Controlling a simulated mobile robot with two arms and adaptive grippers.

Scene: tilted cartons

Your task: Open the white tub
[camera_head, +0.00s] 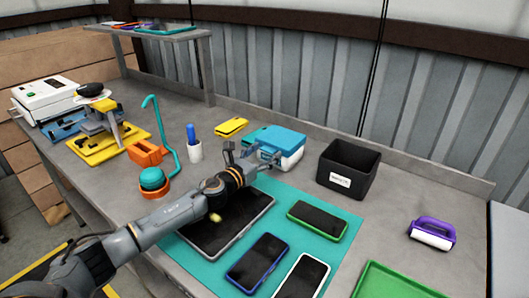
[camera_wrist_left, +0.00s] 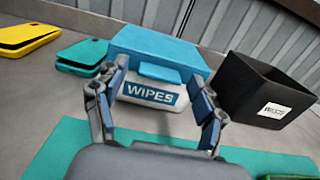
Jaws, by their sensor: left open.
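The white tub (camera_wrist_left: 145,92) has a blue lid (camera_wrist_left: 160,48) and a label reading "WIPES". The lid is down, with a blue tab (camera_wrist_left: 160,73) at its front. In the head view the tub (camera_head: 292,161) stands at the back edge of the teal mat, with its blue lid (camera_head: 275,139) on top. My left gripper (camera_wrist_left: 158,105) is open in front of the tub, its fingers spread to either side of the label and tab. In the head view the left gripper (camera_head: 262,155) covers part of the tub's front left. I cannot tell whether the fingers touch it. My right gripper is not in view.
A black bin (camera_head: 347,168) stands right of the tub. A yellow phone-like case (camera_head: 231,127) lies behind left. Several phones and a tablet (camera_head: 225,225) lie on the teal mat (camera_head: 345,245). A white cup (camera_head: 195,151) stands left. A purple-handled roller (camera_head: 432,232) lies at right.

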